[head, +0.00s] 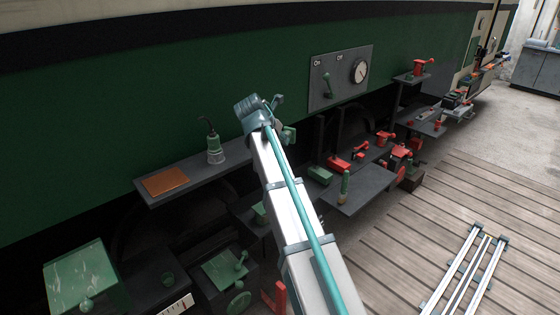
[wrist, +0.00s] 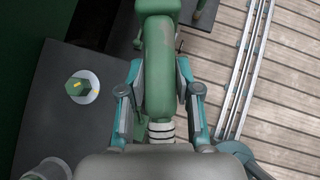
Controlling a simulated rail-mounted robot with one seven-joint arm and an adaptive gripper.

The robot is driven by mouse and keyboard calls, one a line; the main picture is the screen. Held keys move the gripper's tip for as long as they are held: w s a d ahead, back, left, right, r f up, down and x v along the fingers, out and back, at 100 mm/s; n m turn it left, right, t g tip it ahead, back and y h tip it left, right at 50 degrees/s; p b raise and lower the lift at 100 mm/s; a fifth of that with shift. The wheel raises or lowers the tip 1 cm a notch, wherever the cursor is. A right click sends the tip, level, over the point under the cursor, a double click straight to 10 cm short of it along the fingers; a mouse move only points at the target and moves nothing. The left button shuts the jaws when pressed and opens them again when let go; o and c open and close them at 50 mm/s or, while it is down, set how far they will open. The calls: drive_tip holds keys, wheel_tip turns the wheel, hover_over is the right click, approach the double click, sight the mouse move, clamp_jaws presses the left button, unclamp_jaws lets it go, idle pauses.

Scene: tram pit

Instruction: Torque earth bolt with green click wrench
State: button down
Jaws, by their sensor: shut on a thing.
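My gripper (wrist: 160,85) is shut on the green click wrench (wrist: 158,45), whose green body lies between the two fingers in the wrist view. Pale bands with dark rings show at its near end. Its far end runs out of the top of the view. In the head view my gripper (head: 281,122) is raised in front of the green tram side, with a bit of green showing at it. A green hex bolt head (wrist: 79,87) with a yellow mark sits on a pale round washer on a dark surface, left of and apart from the wrench. I cannot clearly pick out this bolt in the head view.
A grey panel (head: 322,95) with a gauge is on the tram side. A shelf (head: 235,158) holds a brown plate (head: 166,182) and a green-and-grey bottle-like item (head: 214,150). Shelves with red tools are at right. Rails (head: 470,268) lie on the plank floor.

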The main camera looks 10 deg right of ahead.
drive_tip(key=w+d+r+m+g+h+p, duration=0.1)
drive_tip(key=w+r+m+p, duration=0.1)
drive_tip(key=w+r, duration=0.2)
drive_tip(key=w+d+r+m+g+h+p, duration=0.1)
drive_tip(key=w+r, duration=0.3)
drive_tip(key=w, duration=0.5)
drive_tip(key=shift+w+d+r+m+p, duration=0.25)
drive_tip(key=shift+r+m+p, duration=0.15)
drive_tip(key=shift+m+p, duration=0.15)
drive_tip(key=shift+r+p, duration=0.1)
drive_tip(key=shift+p, duration=0.35)
drive_tip(key=shift+f, duration=4.45)
drive_tip(key=c, duration=1.3)
unclamp_jaws()
clamp_jaws()
